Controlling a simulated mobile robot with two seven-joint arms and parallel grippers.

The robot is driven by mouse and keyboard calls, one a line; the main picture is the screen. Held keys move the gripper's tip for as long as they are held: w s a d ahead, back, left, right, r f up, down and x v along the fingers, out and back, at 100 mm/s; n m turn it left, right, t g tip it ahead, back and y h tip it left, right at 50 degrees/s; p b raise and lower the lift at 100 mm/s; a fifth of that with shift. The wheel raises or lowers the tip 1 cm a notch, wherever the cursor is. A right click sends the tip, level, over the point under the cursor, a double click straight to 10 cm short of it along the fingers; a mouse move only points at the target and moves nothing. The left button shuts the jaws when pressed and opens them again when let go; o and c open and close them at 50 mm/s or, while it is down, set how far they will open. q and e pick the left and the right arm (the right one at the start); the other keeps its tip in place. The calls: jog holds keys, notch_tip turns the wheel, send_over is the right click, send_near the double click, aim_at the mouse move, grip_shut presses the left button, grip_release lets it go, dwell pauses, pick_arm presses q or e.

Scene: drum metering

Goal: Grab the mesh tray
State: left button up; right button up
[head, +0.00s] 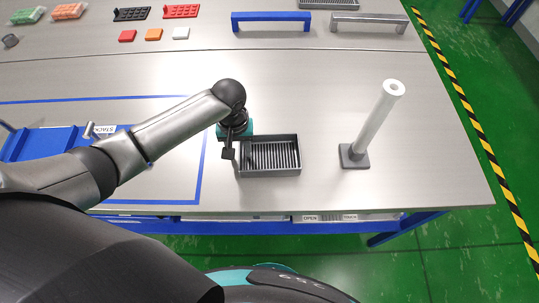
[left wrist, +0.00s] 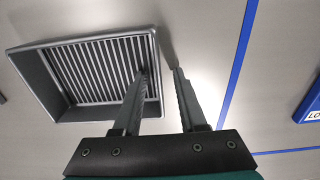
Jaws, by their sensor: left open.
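The mesh tray (head: 271,173) is a dark grey rectangular tray with a slatted bottom, lying flat near the front edge of the table. My left gripper (head: 230,152) is at the tray's left end, pointing down. In the left wrist view, the tray (left wrist: 38,84) fills the upper left, and my left gripper (left wrist: 161,72) is open with one side wall of the tray between its fingers. One finger overlaps the tray's inside and the other is outside. I cannot tell whether either touches the wall. My right gripper is not in view.
A white upright post on a grey base (head: 354,155) stands right of the tray. Blue tape (head: 203,165) outlines an area at left with a blue rack (head: 60,142). Blue and grey handles (head: 271,22), small blocks and boxes lie at the back. Table between is clear.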

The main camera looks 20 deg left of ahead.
pick_arm(q)
grip_shut()
dwell(1.4)
